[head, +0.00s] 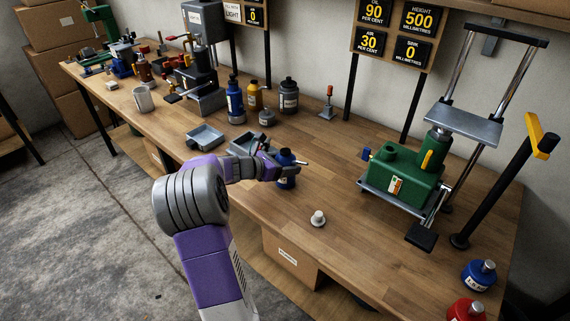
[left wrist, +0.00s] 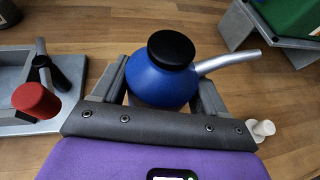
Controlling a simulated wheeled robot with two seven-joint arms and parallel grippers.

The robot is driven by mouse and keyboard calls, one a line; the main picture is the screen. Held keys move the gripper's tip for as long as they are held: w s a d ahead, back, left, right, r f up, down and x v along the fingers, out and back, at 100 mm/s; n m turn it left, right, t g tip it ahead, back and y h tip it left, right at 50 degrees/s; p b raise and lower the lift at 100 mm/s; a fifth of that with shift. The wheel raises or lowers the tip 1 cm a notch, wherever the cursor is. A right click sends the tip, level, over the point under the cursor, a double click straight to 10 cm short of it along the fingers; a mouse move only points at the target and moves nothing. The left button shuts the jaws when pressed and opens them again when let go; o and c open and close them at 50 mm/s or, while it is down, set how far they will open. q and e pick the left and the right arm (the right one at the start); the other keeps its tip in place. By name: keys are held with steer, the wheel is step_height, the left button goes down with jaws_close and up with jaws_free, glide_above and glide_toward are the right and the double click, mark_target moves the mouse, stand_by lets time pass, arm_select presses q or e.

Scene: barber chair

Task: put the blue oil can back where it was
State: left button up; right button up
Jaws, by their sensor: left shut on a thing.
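The blue oil can (head: 287,181) has a round blue body, a dark cap and a thin silver spout pointing right. My left gripper (head: 273,168) is shut on it over the middle of the workbench. In the left wrist view the oil can (left wrist: 160,82) stands between the two grey fingers, with its black cap (left wrist: 171,49) towards the camera. Its lower part is hidden by the gripper, and I cannot tell whether its base touches the wood. My right gripper is not in view.
Grey metal trays (head: 205,137) lie left of the gripper. A small white knobbed piece (head: 318,219) sits on bare wood in front. A green hydraulic jack (head: 405,178) with a metal frame stands right. Blue (head: 478,276) and red (head: 466,311) bottles stand at the near right corner.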

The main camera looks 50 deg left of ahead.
arm_select(q)
steer(key=o, duration=1.5)
steer(key=shift+r, duration=0.1)
steer(key=shift+s+r, duration=0.15)
steer(key=shift+s, duration=0.1)
steer(key=p+v, duration=0.3)
steer(key=v, duration=0.8)
steer(key=shift+s, duration=0.25)
